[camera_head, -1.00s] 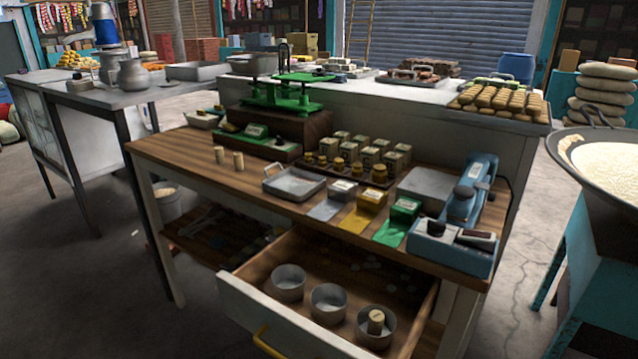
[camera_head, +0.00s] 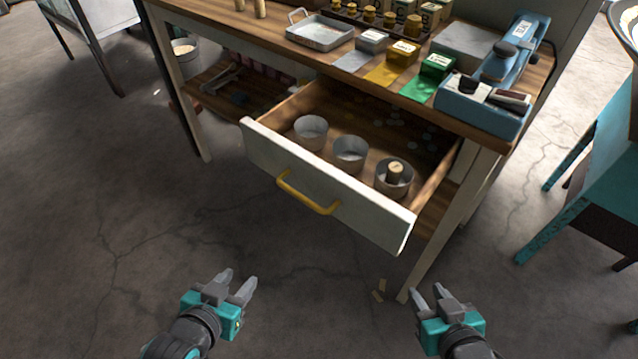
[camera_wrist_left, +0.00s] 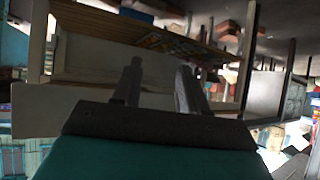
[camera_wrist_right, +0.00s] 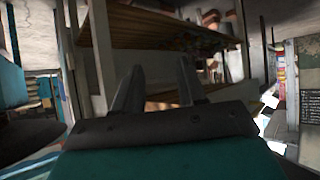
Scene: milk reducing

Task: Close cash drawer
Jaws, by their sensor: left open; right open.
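The cash drawer (camera_head: 325,185) is pulled out from under the wooden counter, with a white front and a yellow handle (camera_head: 307,193). Inside are three round metal cups, the right one (camera_head: 393,178) with a cork-like piece in it, and several coins toward the back. My left gripper (camera_head: 232,285) is open and empty, in front of and below the drawer's left part. My right gripper (camera_head: 432,298) is open and empty, below and in front of the drawer's right end. Both grippers are apart from the drawer. The wrist views are dark, with open fingers in the left (camera_wrist_left: 158,85) and right (camera_wrist_right: 157,90).
The counter (camera_head: 275,45) holds a metal tray (camera_head: 320,32), coloured cards with small boxes, and a blue device (camera_head: 490,90) at the right. A teal stand (camera_head: 590,180) is at far right. A bucket (camera_head: 187,58) stands left under the counter. The floor before the drawer is mostly clear.

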